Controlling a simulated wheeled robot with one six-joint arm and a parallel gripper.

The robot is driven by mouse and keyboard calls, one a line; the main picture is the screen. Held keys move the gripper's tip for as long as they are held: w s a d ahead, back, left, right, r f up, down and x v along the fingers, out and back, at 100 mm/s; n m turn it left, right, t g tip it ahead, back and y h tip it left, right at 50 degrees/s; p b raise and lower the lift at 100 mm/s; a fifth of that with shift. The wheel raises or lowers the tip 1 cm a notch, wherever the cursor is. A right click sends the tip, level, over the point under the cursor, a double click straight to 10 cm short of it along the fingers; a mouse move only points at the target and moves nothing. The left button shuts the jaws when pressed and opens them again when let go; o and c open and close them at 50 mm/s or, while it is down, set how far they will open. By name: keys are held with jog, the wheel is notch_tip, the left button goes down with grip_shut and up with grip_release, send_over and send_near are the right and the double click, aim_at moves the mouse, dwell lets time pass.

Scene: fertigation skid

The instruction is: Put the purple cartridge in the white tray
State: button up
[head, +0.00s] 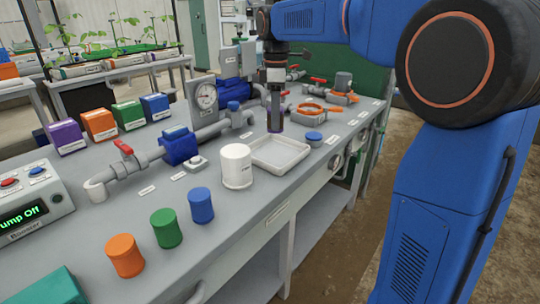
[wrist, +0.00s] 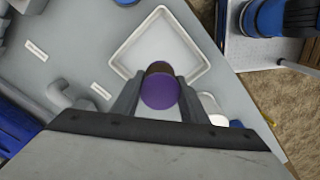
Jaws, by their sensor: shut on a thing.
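The purple cartridge (wrist: 160,92) is held between the two fingers of my gripper (wrist: 159,96) in the wrist view. In the head view the gripper (head: 275,98) points down, and the cartridge (head: 274,122) shows as a dark purple strip between the fingers. The white tray (head: 279,153) lies on the grey bench just below and in front of the gripper, and looks empty. In the wrist view the tray (wrist: 196,43) is beyond the fingertips, and the cartridge overlaps its near edge. I cannot tell the exact height of the cartridge above the tray.
A white cup (head: 236,166) stands left of the tray, and a low blue-capped part (head: 314,139) sits right of it. Orange (head: 125,256), green (head: 166,228) and blue (head: 201,205) cartridges stand at the bench front. Pipes with a blue valve (head: 180,146) run behind.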

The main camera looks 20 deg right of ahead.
jog(key=shift+f, duration=4.35)
jog(key=shift+f, duration=0.1)
jog(key=o, duration=1.1)
notch_tip(320, 180, up, 12)
jog(key=shift+r, duration=0.15)
jog(key=s+d+f+m+t, duration=0.1)
jog(key=s+f+m, duration=0.4)
jog(key=s, duration=0.6)
jog(key=s+d+f+m+t, duration=0.2)
jog(key=s+f+m, duration=0.3)
jog(key=s+f, duration=0.3)
jog(key=s+d+f+m+t, duration=0.1)
jog(key=s+d+f+m, duration=0.3)
jog(key=s, duration=1)
notch_tip(320, 180, down, 3)
jog(key=shift+s+r+m+t, duration=0.25)
jog(key=shift+m+t, duration=0.15)
jog(key=shift+m, duration=0.1)
